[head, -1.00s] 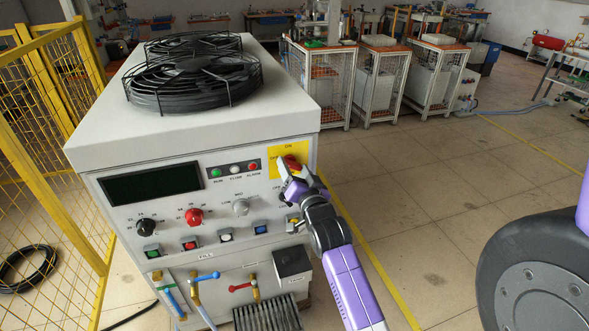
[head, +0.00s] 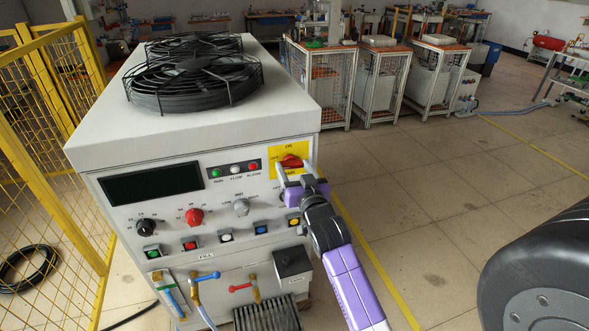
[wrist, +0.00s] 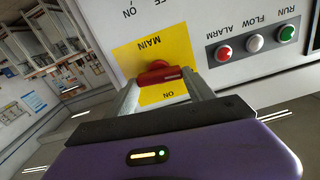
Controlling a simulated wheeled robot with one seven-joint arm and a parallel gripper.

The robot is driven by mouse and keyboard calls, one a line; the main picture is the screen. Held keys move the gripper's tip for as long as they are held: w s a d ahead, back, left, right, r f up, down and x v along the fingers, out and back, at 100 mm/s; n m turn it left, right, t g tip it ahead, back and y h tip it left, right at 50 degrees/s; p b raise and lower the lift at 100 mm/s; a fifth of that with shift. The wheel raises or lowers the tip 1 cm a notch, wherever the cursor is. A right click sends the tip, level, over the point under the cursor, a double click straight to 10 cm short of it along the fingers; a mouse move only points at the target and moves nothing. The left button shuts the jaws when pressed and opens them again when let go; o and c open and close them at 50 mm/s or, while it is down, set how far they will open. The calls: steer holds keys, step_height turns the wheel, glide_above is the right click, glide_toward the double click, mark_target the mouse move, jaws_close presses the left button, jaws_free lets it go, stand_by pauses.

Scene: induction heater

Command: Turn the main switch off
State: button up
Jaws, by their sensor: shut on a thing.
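The main switch is a red rotary handle (head: 291,161) on a yellow plate (head: 275,153) at the upper right of the machine's front panel. Its handle lies roughly level across the plate. My gripper (head: 293,169) is at the switch, with one finger on each side of the handle. In the wrist view, the red handle (wrist: 158,74) sits between the two grey fingers of my gripper (wrist: 163,84), which are shut on its ends. The plate reads MAIN and ON in that view, upside down. The fingers cover part of the plate.
Run, flow and alarm lamps (head: 235,168) sit left of the switch. Below are a black knob (head: 145,228), a red knob (head: 194,216), a grey knob (head: 241,207) and several push buttons.

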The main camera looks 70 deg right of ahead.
steer(key=shift+n, duration=0.6)
steer(key=o, duration=1.4)
steer(key=shift+a, duration=0.15)
steer(key=b+v, duration=0.1)
steer(key=v, duration=0.6)
steer(key=shift+s+a+b, duration=0.2)
steer(key=shift+s+b, duration=0.05)
steer(key=shift+b, duration=0.15)
